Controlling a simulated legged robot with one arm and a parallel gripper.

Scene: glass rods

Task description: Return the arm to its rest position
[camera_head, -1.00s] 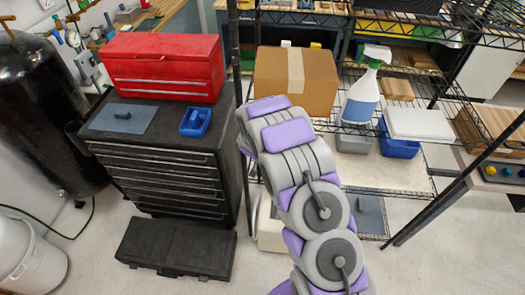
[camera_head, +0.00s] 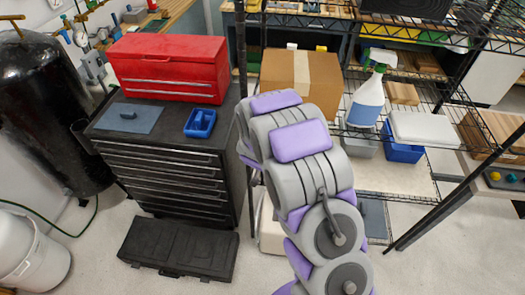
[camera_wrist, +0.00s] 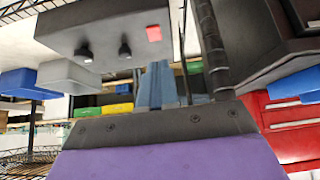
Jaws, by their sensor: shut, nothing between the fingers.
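My arm (camera_head: 318,205), grey with purple pads, rises from the bottom of the head view and leans up and left. Its upper end is in front of the black tool chest's right side and the cardboard box. I cannot make out the fingertips in the head view. In the wrist view my gripper (camera_wrist: 160,125) shows as a dark edge with a purple pad across the bottom. It is shut, and I see nothing held.
A black tool chest (camera_head: 160,170) carries a red toolbox (camera_head: 168,68) and a blue caddy (camera_head: 200,123). A black case (camera_head: 178,248) lies on the floor. Right of the arm, a wire shelf holds a cardboard box (camera_head: 300,78), a spray bottle (camera_head: 366,97) and a white box (camera_head: 421,128).

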